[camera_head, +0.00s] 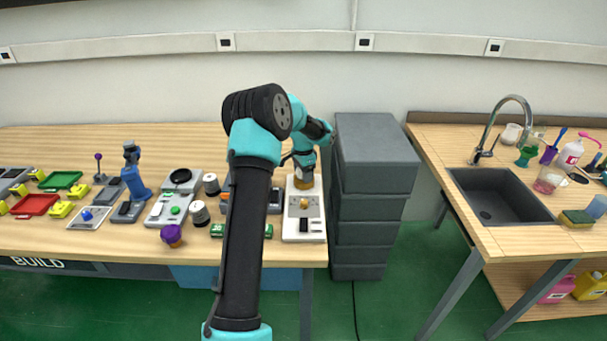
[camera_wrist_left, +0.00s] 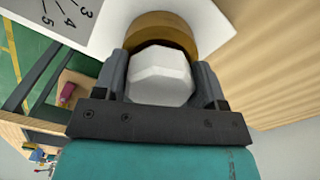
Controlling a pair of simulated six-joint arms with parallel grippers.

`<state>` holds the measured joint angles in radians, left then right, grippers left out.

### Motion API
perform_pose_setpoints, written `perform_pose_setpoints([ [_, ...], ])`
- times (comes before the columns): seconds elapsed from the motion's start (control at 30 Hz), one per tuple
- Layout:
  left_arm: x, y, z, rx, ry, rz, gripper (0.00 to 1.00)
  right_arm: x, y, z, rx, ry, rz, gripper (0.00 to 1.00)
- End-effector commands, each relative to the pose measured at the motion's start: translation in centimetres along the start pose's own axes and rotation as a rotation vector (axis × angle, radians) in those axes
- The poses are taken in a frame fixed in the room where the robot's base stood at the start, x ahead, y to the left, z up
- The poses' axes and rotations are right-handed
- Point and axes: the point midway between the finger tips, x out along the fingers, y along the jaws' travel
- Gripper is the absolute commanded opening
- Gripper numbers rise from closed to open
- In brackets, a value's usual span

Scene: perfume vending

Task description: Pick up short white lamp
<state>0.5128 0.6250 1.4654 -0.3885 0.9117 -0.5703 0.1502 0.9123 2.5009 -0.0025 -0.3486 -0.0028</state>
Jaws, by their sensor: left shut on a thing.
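The short white lamp (camera_wrist_left: 160,75) has a faceted white top and sits against a round gold-brown base (camera_wrist_left: 165,32) in the left wrist view. My left gripper (camera_wrist_left: 162,82) is shut on the white top, with one dark finger on each side. In the head view, the left gripper (camera_head: 303,168) is above the far end of a white panel (camera_head: 302,232). There the gripper mostly hides the lamp, and the gold base (camera_head: 303,184) shows just below it. I cannot tell whether the lamp is lifted clear of its base. My right gripper is not in view.
The white panel also carries a small gold knob (camera_head: 303,203) and a black part. A stack of grey boxes (camera_head: 372,190) stands close to the right of the table. Several devices, jars and trays, including a red tray (camera_head: 36,204), fill the table to the left.

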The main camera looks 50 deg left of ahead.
Motion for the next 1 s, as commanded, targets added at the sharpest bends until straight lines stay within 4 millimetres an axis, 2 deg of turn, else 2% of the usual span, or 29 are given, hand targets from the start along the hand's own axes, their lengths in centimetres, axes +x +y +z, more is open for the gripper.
perform_pose_setpoints([
  [0.33,-3.4,0.0,-0.1,0.001,0.002,-0.002,0.4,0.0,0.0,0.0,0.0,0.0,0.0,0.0],
  [0.47,-3.4,1.1,0.5,0.002,0.0,0.001,0.4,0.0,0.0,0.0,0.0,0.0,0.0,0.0],
  [0.67,-3.7,3.5,1.7,0.002,0.001,0.0,0.4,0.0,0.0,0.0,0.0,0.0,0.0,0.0],
  [1.0,-4.3,10.0,4.7,0.004,0.0,0.001,0.4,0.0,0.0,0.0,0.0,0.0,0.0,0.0],
])
